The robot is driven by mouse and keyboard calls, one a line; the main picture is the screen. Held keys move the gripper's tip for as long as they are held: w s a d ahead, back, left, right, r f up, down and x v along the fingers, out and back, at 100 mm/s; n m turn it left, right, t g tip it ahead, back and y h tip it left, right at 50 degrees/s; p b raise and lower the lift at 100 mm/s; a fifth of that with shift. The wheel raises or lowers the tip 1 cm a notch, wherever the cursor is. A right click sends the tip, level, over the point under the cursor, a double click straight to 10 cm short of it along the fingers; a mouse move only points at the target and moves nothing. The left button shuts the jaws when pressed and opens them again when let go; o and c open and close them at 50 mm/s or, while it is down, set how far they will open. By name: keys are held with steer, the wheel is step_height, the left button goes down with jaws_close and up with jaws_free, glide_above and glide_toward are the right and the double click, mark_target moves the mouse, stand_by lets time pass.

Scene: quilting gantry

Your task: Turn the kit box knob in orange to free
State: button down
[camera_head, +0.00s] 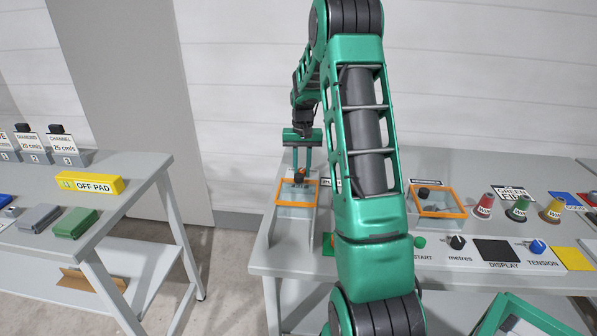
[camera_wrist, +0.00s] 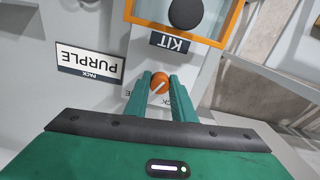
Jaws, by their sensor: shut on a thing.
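The orange knob (camera_wrist: 160,82) of the kit box sits between my two gripper fingers in the wrist view, with a pale pointer line on its face. My gripper (camera_wrist: 160,92) is shut on it. In the head view my gripper (camera_head: 302,180) reaches down at the orange-framed kit box (camera_head: 297,203) on the left end of the table. In the wrist view the box's orange rim (camera_wrist: 180,33), a dark round knob (camera_wrist: 186,13) and the upside-down KIT label (camera_wrist: 169,43) show above my fingers. Lettering beside the orange knob is partly hidden by my fingers.
A PURPLE pack label (camera_wrist: 90,63) lies beside the knob. A second orange-framed box (camera_head: 437,201) stands further right, with several spools, buttons and dials beyond it. A separate table with a yellow OFF PAD block (camera_head: 90,183) is at left, across a floor gap.

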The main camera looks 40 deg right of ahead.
mark_target(301, 170)
steer(key=c, duration=2.5)
jaws_free()
steer(key=shift+a+m, duration=0.1)
steer(key=shift+m, duration=0.2)
steer(key=shift+c, duration=0.2)
jaws_close()
steer(key=o, duration=1.1)
jaws_free()
steer(key=shift+c, duration=0.2)
steer(key=shift+r, duration=0.15)
step_height(301, 170, up, 10)
steer(key=shift+r, duration=0.25)
